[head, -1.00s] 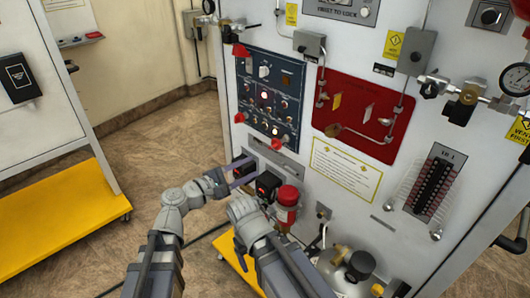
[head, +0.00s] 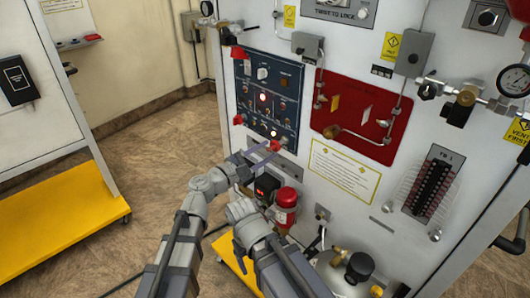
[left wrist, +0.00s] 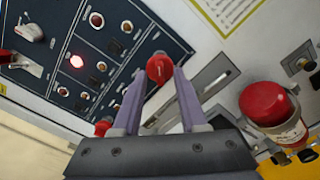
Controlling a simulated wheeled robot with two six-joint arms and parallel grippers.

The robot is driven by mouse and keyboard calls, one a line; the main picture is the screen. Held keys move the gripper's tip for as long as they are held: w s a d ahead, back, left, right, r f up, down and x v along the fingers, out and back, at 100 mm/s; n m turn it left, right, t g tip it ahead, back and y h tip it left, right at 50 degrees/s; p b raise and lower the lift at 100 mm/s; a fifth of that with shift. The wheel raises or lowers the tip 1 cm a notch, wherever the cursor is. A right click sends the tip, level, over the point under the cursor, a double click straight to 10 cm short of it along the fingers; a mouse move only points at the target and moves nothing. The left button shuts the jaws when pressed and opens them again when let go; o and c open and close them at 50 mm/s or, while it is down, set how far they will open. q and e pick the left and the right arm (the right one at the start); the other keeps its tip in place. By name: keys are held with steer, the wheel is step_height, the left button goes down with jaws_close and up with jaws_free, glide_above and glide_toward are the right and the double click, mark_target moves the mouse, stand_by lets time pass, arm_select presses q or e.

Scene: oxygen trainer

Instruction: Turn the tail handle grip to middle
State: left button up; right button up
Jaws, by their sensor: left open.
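A red knob-like grip (head: 274,145) sticks out at the lower right corner of the dark blue panel (head: 285,75). It looks like the tail handle grip, but no label can be read. My left gripper (head: 262,153) is open, with its fingers reaching toward this grip. In the left wrist view the red grip (left wrist: 159,68) shows between the two fingertips (left wrist: 160,80); I cannot tell whether they touch it. Another red grip (head: 238,119) is at the panel's lower left. My right gripper (head: 242,208) is lower, in front of the cabinet, its jaws unclear.
A red-topped cylinder (head: 286,197) and a black box with a red light (head: 266,186) are close to my grippers. A third red grip (head: 238,53) sits at the panel's top left. A yellow-based cart (head: 60,220) stands left, with open floor between.

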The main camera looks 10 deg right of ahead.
arm_select(q)
steer(key=shift+w+d, duration=0.1)
steer(key=shift+c, duration=0.2)
jaws_close()
stand_by(0.5)
